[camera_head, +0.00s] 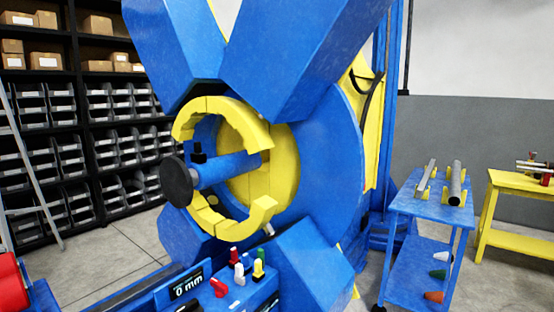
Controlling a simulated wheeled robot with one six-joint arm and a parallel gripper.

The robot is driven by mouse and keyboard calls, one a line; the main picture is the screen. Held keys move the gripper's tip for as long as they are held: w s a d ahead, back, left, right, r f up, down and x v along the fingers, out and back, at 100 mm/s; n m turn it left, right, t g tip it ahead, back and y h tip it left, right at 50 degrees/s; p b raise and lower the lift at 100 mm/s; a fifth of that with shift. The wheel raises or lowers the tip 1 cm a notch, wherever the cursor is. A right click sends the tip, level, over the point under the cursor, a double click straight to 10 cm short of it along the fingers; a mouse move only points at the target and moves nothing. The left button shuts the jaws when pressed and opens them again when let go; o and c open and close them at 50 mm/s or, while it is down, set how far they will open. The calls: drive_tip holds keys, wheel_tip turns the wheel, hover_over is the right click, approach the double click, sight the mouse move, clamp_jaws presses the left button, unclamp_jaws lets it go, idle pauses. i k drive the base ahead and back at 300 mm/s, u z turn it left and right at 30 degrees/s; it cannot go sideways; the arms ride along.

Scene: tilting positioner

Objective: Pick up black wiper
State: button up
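I cannot make out a black wiper for certain. The tilting positioner (330,150) is a big blue machine with thick blue arms and a split yellow ring (228,109). A blue cylinder (228,170) with a black disc (176,182) at its near end sticks out through the ring. A small black part (198,153) stands on top of this cylinder; what it is I cannot tell. My gripper is not in view.
A control panel (188,283) reading "0 mm" has several coloured knobs. A blue cart (410,201) holds grey bars on top and small coloured pieces below. A yellow table (514,181) stands right. Shelves with bins (75,70) and a ladder (30,160) are left. Grey floor is open between.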

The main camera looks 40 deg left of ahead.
sight(196, 144)
drive_tip(key=u, duration=0.2)
drive_tip(key=i, duration=1.2)
drive_tip(key=u, duration=1.5)
drive_tip(key=i, duration=0.95)
drive_tip(key=u, duration=0.9)
